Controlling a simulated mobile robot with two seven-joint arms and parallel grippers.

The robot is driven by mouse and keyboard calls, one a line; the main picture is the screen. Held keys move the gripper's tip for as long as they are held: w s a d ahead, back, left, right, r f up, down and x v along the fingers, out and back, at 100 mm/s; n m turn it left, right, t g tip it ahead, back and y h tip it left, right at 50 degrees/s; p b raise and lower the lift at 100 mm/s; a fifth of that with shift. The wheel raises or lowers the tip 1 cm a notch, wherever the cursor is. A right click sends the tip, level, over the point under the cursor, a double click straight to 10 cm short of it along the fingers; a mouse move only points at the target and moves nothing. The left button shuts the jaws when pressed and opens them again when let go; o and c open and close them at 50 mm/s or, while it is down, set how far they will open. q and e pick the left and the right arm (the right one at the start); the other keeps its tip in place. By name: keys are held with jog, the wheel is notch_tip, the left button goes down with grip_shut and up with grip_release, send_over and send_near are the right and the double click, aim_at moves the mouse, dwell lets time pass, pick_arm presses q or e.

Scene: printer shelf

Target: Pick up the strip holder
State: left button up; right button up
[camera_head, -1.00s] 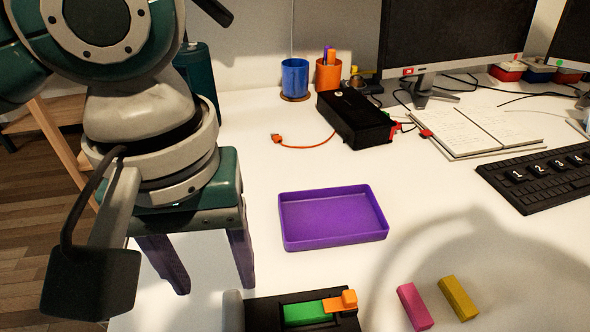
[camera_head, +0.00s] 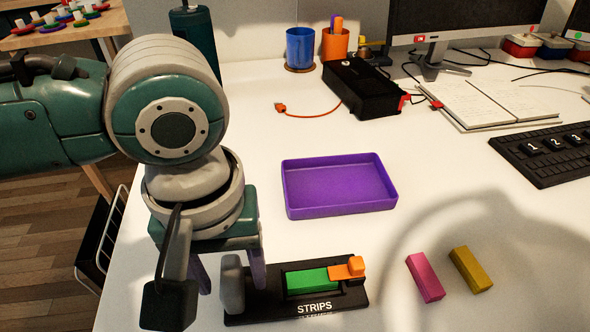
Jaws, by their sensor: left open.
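The strip holder (camera_head: 340,298) is a black base lettered STRIPS at the bottom centre of the head view. A green block (camera_head: 306,281) lies in its slot, with an orange piece (camera_head: 349,268) at the right end. A grey upright piece (camera_head: 233,290) stands at its left end. My left gripper (camera_head: 230,272) points down at that left end, open, with its fingers showing left and right of the grey piece. I cannot tell how low they reach; the wrist hides part of them. My right gripper is not in view.
A purple tray (camera_head: 340,211) sits behind the holder. Pink (camera_head: 425,278) and yellow (camera_head: 471,270) blocks lie to its right. A black box (camera_head: 362,88), notebook (camera_head: 490,103) and keyboard (camera_head: 552,150) are farther back. The white table between is clear.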

pick_arm(q)
grip_shut()
dwell(0.3)
dwell(0.3)
